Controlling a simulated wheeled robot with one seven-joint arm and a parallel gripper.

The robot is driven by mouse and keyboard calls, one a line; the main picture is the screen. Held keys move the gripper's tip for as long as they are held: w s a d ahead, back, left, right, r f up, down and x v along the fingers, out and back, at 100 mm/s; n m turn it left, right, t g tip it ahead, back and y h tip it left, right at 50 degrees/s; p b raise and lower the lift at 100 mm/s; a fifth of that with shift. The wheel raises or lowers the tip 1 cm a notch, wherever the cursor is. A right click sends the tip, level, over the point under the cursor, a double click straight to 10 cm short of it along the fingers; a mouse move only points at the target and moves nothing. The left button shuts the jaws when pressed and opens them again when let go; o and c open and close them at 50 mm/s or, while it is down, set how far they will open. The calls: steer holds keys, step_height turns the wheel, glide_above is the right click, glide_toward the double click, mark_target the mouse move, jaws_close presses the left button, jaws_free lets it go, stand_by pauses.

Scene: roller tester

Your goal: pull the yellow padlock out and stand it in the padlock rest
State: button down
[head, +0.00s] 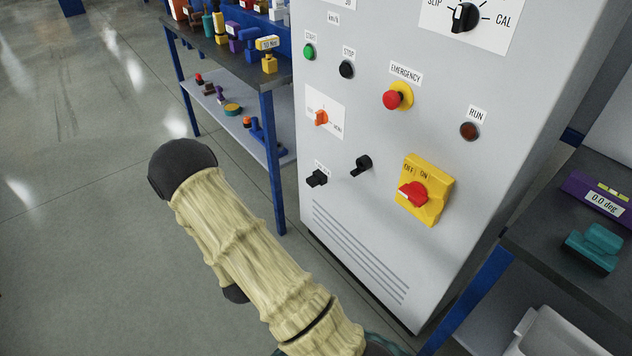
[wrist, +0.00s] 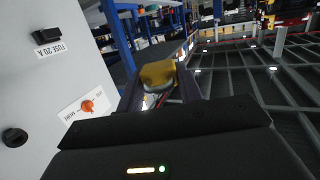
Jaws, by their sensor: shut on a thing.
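The yellow padlock (wrist: 158,73) is between the two fingers of my gripper (wrist: 160,88) in the wrist view. The gripper is shut on it and holds it up, away from the cabinet front. The fingers and the dark palm hide part of the padlock. In the head view neither the gripper nor the padlock shows. The yellow switch plate (head: 436,183) with its red knob (head: 412,194) is on the grey cabinet, and no padlock shows on it. I cannot pick out the padlock rest in either view.
The grey cabinet (head: 350,225) carries several knobs and buttons. A bench (head: 570,282) at the right bears a purple meter (head: 597,197) and a teal object (head: 593,248). A white bin (head: 553,335) is below. A crowded blue-legged shelf (head: 272,150) stands left of the cabinet. Floor at left is clear.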

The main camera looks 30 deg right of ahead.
steer(key=s+d+r+m+g+h, duration=0.3)
steer(key=d+m+g, duration=0.1)
steer(key=d, duration=0.3)
steer(key=s+d+r+m+g+h+p, duration=0.1)
steer(key=s+d+r+m+g+h, duration=0.2)
steer(key=d, duration=0.5)
steer(key=s+d+r+m+g+h+p, duration=0.1)
steer(key=s+d+r+m+g+h, duration=0.2)
steer(key=d+m+g+h, duration=0.2)
steer(key=d+m+g, duration=0.1)
steer(key=d+g, duration=0.1)
steer(key=d, duration=0.1)
steer(key=shift+m, duration=0.4)
steer(key=shift+w, duration=0.1)
steer(key=shift+d, duration=0.1)
steer(key=shift+r+p+x, duration=0.1)
steer(key=shift+r+x, duration=0.05)
steer(key=shift+x, duration=0.8)
steer(key=shift+r+p+x, duration=0.15)
steer(key=shift+r+x, duration=0.05)
steer(key=shift+x, duration=0.7)
steer(key=shift+r+p+x, duration=0.1)
steer(key=shift+r+x, duration=0.05)
steer(key=shift+x, duration=0.8)
